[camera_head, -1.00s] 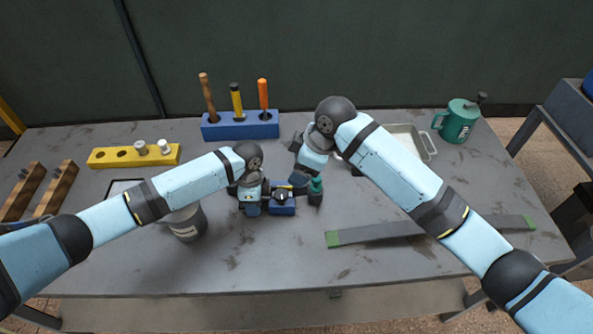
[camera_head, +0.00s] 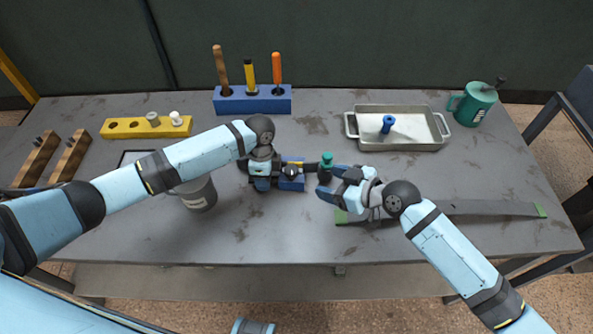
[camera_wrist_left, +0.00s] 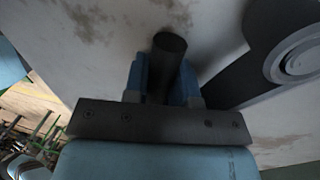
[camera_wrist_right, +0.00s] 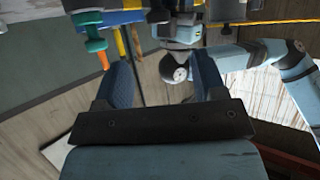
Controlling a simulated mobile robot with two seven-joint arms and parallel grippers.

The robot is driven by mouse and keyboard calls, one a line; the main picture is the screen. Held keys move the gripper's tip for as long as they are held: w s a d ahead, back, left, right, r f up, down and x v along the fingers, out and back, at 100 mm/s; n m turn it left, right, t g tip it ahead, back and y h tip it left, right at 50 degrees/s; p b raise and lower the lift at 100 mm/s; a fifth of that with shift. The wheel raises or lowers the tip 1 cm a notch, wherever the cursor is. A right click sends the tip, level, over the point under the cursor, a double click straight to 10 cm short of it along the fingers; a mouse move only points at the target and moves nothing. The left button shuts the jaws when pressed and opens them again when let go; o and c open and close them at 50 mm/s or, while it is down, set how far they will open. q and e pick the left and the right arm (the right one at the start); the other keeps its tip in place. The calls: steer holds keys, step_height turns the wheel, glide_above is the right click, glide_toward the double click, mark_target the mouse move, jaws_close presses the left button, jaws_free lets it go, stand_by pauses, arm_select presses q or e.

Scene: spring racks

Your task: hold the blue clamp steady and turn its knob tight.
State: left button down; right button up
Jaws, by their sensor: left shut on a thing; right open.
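The blue clamp (camera_head: 291,178) sits on the table left of centre, with a dark bar reaching right to its green knob (camera_head: 327,159). My left gripper (camera_head: 264,178) is at the clamp's left end. In the left wrist view its fingers are shut on a dark round bar (camera_wrist_left: 170,50), apparently part of the clamp. My right gripper (camera_head: 334,182) is open just in front of the knob. In the right wrist view the knob (camera_wrist_right: 95,44) is left of the open fingers (camera_wrist_right: 163,75), not between them. The knob's contact with the fingers is not clear.
A grey container (camera_head: 199,196) stands close by my left forearm. A long green-ended strip (camera_head: 480,208) lies under and right of my right wrist. Behind are a metal tray (camera_head: 422,145), a blue tool block (camera_head: 252,104), a yellow rack (camera_head: 130,128) and a green can (camera_head: 474,106).

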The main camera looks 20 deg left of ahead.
mark_target(297, 173)
steer(key=shift+t, duration=0.3)
steer(key=x, duration=1.1)
steer(key=shift+a, duration=0.2)
steer(key=c, duration=0.9)
steer(key=shift+s+m, duration=0.1)
steer(key=shift+m, duration=0.2)
